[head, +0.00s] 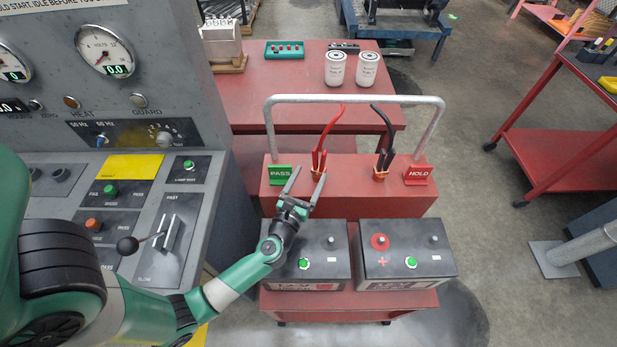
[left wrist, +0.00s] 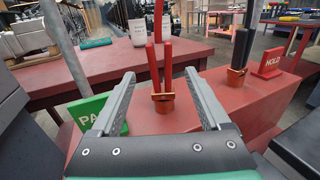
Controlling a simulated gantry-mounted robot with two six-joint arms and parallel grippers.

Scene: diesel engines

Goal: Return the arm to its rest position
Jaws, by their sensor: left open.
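My left gripper (head: 304,187) is open and empty, held above the front of the red cart (head: 350,203), between the green PASS sign (head: 280,174) and the red clamp (head: 319,160). In the left wrist view its two fingers (left wrist: 158,105) stand wide apart. The red clamp (left wrist: 161,65) stands upright in its holder beyond them, and I cannot tell that anything touches it. The black clamp (head: 383,155) stands in a second holder to the right. My right gripper is not in view.
Two dark batteries (head: 406,250) sit on the cart's lower front shelf, one partly behind my left arm. A grey handle bar (head: 355,99) arches over the cart. A control console (head: 130,200) with a lever is at left. Open floor (head: 480,240) lies to the right.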

